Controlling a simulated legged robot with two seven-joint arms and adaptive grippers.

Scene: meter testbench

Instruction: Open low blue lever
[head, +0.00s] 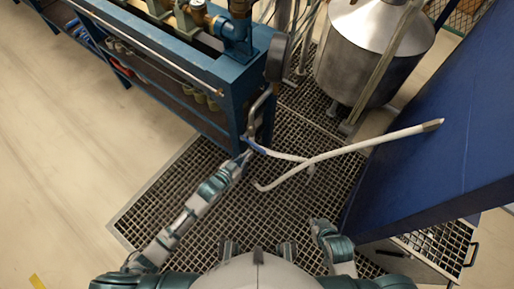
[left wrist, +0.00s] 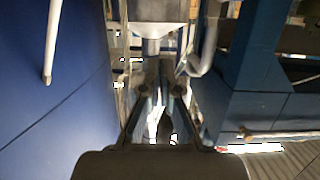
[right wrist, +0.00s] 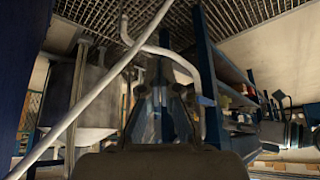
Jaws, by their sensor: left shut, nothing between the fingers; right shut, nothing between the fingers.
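The low blue lever (head: 256,146) is a small blue handle at the end of a white pipe, beside the front leg of the blue bench. It also shows in the right wrist view (right wrist: 206,101), right of the fingers. My left gripper (head: 245,156) is at the lever's left end, fingers shut with nothing visible between them; I cannot tell whether it touches. In the left wrist view my left gripper (left wrist: 162,88) hides the area ahead, and I cannot make out the lever. My right gripper (right wrist: 163,88) is shut and empty, away from the lever.
The blue bench (head: 255,68) with pipes stands at the upper left. White pipes (head: 345,150) cross the grated floor (head: 185,180) at the centre right. A steel tank (head: 360,65) stands behind, and a blue panel (head: 440,130) blocks the right. The floor at the left is clear.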

